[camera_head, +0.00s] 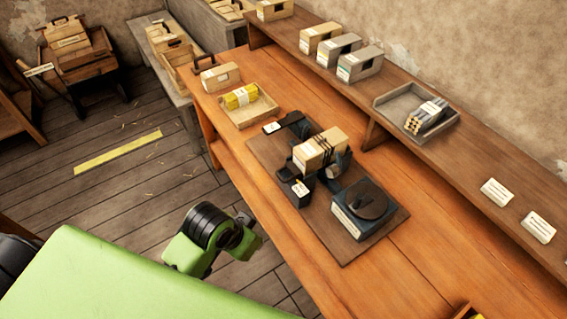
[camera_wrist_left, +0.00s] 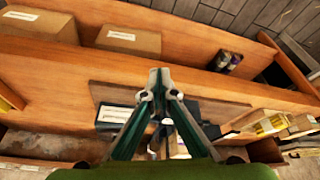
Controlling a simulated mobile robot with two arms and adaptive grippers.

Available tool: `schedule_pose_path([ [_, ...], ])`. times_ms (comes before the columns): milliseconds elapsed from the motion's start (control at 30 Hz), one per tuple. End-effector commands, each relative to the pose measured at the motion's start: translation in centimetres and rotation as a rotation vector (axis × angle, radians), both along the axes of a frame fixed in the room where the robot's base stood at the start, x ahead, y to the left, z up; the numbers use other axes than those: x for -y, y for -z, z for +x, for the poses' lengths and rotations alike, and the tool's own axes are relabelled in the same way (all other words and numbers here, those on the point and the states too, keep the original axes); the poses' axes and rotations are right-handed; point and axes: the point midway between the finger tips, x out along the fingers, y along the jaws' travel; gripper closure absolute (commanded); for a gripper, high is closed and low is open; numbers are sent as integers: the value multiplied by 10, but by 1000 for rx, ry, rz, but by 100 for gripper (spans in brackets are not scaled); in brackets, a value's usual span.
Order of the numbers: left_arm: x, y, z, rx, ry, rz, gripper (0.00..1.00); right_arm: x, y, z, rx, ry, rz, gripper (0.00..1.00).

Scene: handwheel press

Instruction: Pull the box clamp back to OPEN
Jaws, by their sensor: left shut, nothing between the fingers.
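In the head view, a dark board (camera_head: 262,150) on the orange workbench carries the press. A tan box (camera_head: 318,150) with dark bands sits in black clamp parts (camera_head: 337,166) near the middle of the board. I cannot tell from here how the clamp is set. A round black handwheel (camera_head: 366,200) lies on a block at the board's near right end. My left gripper (camera_wrist_left: 158,78) shows in the left wrist view, its fingers closed together and empty. It covers much of the press there, and I see no contact with it. My right gripper is not in view.
A wooden tray (camera_head: 265,111) with a yellow packet stands left of the board. The raised back shelf (camera_head: 463,168) carries cartons, a grey tray (camera_head: 389,103) of rods and white cards. The bench's front right is mostly clear. My green arm shows at the lower left.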

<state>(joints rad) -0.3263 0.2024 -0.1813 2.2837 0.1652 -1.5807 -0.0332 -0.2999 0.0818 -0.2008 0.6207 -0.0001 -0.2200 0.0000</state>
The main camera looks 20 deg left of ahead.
Motion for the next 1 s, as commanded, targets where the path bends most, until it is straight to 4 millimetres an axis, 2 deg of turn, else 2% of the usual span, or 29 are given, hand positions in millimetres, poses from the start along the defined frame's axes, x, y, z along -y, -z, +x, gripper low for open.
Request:
schedule_pose_path([
  [33,2,-6,13,10,26,-2,100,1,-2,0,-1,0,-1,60],
  [167,8,-14,43,17,94,-9,100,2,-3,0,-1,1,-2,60],
  [300,10,-26,87,23,174,-8,100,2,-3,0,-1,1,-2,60],
  [500,-3,-57,156,21,264,5,100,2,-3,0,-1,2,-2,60],
  [600,-12,-74,180,18,286,8,100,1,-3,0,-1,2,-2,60],
  [800,-23,-96,204,16,303,9,100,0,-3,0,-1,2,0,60],
  [1000,-24,-98,207,14,305,7,100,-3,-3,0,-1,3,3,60],
])
